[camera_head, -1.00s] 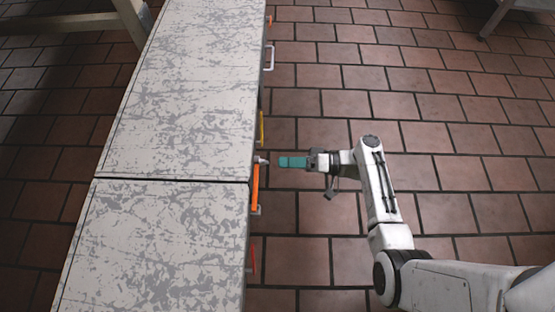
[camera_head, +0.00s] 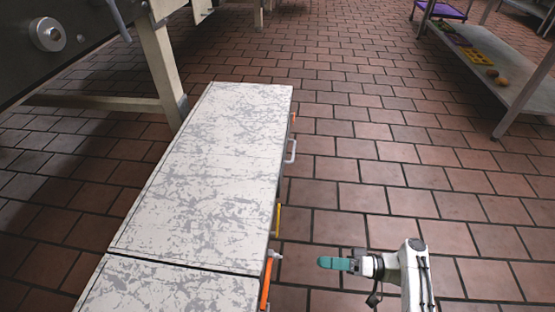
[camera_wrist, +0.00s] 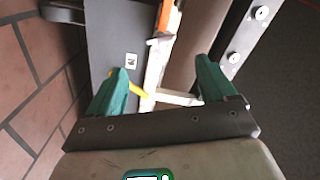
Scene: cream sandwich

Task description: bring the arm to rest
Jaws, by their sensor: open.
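My gripper (camera_head: 335,263) shows at the lower right in the head view, at the end of my white arm. It points left toward the cabinet's handle side, and a small gap separates it from the orange handle (camera_head: 267,278). In the wrist view my gripper (camera_wrist: 160,92) has its two teal fingers spread wide apart with nothing held between them. Beyond the fingers, the wrist view shows an orange handle (camera_wrist: 171,18) and a yellow part (camera_wrist: 137,89). Most of my arm is cut off by the bottom edge of the head view.
The cabinet with its scratched white top (camera_head: 215,150) stands left of my arm. A white handle (camera_head: 291,151) and a yellow handle (camera_head: 278,220) stick out from its side. A metal shelf (camera_head: 500,75) with food items stands at the upper right. The tiled floor between is clear.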

